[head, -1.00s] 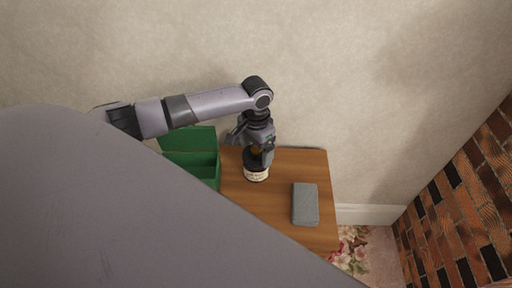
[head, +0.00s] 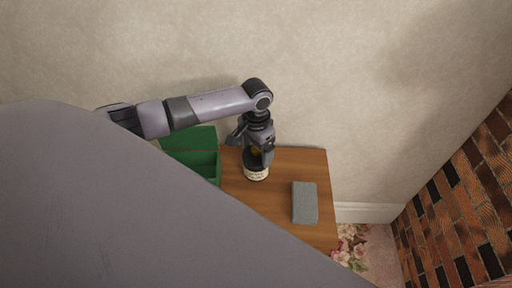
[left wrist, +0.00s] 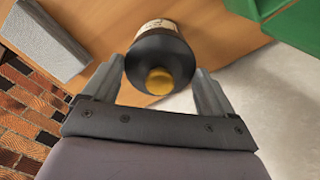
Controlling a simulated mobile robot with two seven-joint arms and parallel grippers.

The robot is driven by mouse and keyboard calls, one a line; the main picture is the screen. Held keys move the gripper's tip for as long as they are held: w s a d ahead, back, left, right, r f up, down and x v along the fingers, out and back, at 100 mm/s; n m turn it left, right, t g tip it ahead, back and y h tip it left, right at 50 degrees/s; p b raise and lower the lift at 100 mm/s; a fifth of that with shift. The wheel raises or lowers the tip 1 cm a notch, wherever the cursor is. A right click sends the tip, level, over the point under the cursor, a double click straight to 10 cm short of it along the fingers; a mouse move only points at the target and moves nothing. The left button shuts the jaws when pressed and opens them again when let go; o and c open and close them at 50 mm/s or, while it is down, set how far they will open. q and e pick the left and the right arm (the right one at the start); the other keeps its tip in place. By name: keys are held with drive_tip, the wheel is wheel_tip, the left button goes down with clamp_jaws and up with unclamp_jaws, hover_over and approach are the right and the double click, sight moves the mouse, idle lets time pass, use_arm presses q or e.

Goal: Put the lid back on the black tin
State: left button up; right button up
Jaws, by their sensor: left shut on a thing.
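The black tin (head: 256,174) stands upright on the wooden table, its pale label facing out. The black lid with a gold knob (left wrist: 160,80) is over the tin's top, and the tin's label (left wrist: 158,26) shows just beyond it. My left gripper (head: 254,155) reaches down from above, its fingers on either side of the lid. In the left wrist view my left gripper (left wrist: 158,70) is shut on the lid. I cannot tell whether the lid is seated or slightly above the rim. My right gripper is not in view.
An open green box (head: 207,166) stands just left of the tin. A grey block (head: 305,203) lies to the right on the wooden table (head: 280,221). The wall is close behind. Bare tabletop lies between tin and block.

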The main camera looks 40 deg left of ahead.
use_arm(q)
drive_tip(key=shift+p, duration=0.5)
idle(0.3)
idle(0.4)
drive_tip(key=o, duration=0.8)
